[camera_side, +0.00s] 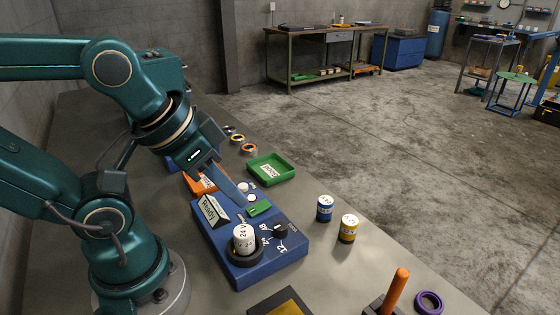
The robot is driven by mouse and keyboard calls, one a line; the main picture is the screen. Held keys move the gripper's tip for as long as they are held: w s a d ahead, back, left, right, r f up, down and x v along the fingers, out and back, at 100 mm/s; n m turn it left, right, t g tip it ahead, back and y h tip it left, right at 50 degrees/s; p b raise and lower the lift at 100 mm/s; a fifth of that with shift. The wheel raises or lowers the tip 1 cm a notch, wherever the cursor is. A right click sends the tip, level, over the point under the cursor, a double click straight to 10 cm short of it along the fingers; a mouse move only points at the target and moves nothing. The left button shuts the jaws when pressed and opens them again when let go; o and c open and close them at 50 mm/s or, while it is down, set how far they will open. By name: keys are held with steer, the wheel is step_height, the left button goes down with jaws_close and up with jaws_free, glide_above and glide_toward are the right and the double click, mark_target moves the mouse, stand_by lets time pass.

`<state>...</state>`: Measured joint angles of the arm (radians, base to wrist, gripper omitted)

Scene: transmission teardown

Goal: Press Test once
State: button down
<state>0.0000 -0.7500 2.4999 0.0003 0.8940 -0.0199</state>
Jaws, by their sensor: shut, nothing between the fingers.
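The blue test box (284,262) sits on the bench, with a sign reading "Ready" (211,211) at its left. A white cylinder marked "24 V" (243,238) stands upright in a dark round socket on the box. A black dial (281,231) with numbers around it is to its right. A small green piece (260,208), which may be the Test button, lies near the box's far edge; its lettering is too small to read. My gripper (241,203) is shut and empty, pointing down just left of the green piece. I cannot tell whether it touches the box.
Behind the box are a green tray (288,169), an orange tray (194,186) and small rings (249,149). Blue (324,209) and yellow (347,229) cylinders stand to the right. An orange handle (396,287) and a purple ring (429,302) are near the front right.

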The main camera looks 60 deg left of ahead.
steer(key=w+a+r+m+t+y, duration=0.3)
steer(key=w+a+r+t+y, duration=0.1)
steer(key=w+a+r+t, duration=0.7)
steer(key=m+g+h, duration=0.3)
steer(key=m+g, duration=0.2)
steer(key=g, duration=0.3)
glide_above(243, 187)
steer(key=s, duration=0.1)
step_height(243, 187, down, 12)
steer(key=shift+a+r, duration=0.15)
steer(key=shift+a, duration=0.2)
steer(key=shift+f, duration=4.35)
